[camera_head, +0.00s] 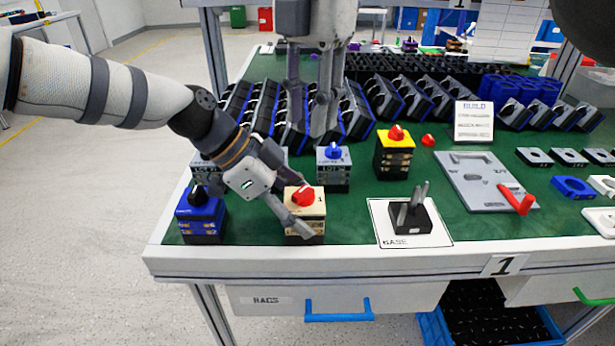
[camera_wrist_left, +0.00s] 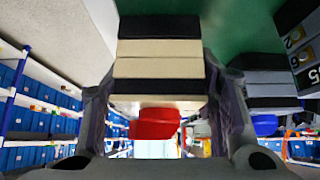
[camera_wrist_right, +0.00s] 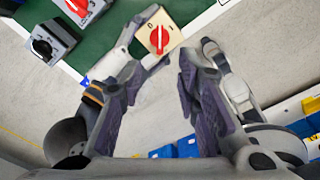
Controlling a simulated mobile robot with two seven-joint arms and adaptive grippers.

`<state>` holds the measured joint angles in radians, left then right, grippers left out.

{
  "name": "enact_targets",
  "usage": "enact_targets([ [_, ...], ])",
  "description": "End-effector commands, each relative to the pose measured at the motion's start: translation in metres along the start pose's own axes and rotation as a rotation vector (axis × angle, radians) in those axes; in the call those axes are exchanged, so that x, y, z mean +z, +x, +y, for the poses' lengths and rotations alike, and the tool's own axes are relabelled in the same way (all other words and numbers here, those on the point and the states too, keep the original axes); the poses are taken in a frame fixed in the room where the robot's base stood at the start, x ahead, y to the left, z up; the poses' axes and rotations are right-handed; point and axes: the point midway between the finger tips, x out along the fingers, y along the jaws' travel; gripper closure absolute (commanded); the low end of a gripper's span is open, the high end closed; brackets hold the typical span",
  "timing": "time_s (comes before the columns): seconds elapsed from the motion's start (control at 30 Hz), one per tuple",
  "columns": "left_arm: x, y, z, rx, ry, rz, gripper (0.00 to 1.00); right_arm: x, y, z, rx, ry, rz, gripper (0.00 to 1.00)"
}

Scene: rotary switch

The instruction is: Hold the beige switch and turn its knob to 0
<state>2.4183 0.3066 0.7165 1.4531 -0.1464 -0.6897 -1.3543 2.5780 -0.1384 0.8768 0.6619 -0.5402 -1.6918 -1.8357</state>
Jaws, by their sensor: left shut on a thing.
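The beige switch (camera_head: 303,212), with a red knob (camera_head: 304,196) on top, stands upright at the table's front left. My left gripper (camera_head: 305,215) is shut on its sides; the rear finger is mostly hidden. In the left wrist view the beige body (camera_wrist_left: 160,68) sits between the fingers, with the red knob (camera_wrist_left: 156,123) below it in the picture. In the right wrist view the knob (camera_wrist_right: 159,37) shows on the beige top, with 0 and 1 marks; its exact setting is hard to read. My right gripper (camera_head: 312,92) hangs open and empty above and behind the switch.
A blue switch (camera_head: 200,215) stands left of the beige one, a grey switch (camera_head: 333,165) behind it, a yellow switch (camera_head: 395,155) behind right. The base plate (camera_head: 408,235) with an upright fixture lies to the right. The table's front edge is close.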

Motion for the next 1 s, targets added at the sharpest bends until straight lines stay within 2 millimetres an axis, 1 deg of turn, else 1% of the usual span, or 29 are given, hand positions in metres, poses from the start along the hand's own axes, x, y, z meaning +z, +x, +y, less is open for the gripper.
enact_targets([
  [0.07, 0.0, 0.0, 0.0, 0.0, 0.0, 0.001, 0.76, 0.0, -0.004, 0.0, 0.001, -0.001, -0.054, 0.7],
  [0.13, 0.0, 0.0, 0.0, 0.0, 0.0, 0.001, 0.76, 0.002, 0.005, 0.0, 0.0, 0.0, -0.065, 0.7],
  [0.17, 0.0, 0.0, 0.0, 0.0, 0.0, 0.001, 0.76, 0.002, 0.011, -0.001, -0.001, 0.0, -0.064, 0.7],
  [0.4, 0.0, 0.0, 0.0, -0.001, 0.0, 0.001, 0.76, 0.005, 0.073, 0.0, 0.001, 0.0, -0.06, 0.7],
  [0.5, 0.0, 0.0, 0.0, -0.001, 0.0, 0.001, 0.76, 0.006, 0.092, 0.0, 0.002, 0.0, -0.06, 0.7],
  [0.6, 0.0, 0.0, 0.0, -0.001, 0.0, 0.001, 0.76, 0.007, 0.105, 0.0, 0.003, -0.001, -0.062, 0.7],
  [0.73, 0.0, 0.0, 0.0, -0.001, 0.0, 0.001, 0.76, 0.008, 0.112, 0.001, 0.004, 0.0, -0.062, 0.7],
  [0.93, 0.0, 0.0, 0.0, -0.001, 0.0, 0.0, 0.76, 0.008, 0.112, 0.001, 0.005, 0.0, -0.062, 0.7],
  [0.97, 0.0, 0.0, 0.0, -0.001, 0.0, 0.0, 0.76, 0.008, 0.112, 0.001, 0.004, 0.0, -0.062, 0.75],
  [1.0, 0.0, 0.0, 0.0, -0.001, 0.0, 0.0, 0.76, 0.008, 0.112, 0.001, 0.004, 0.0, -0.062, 0.84],
])
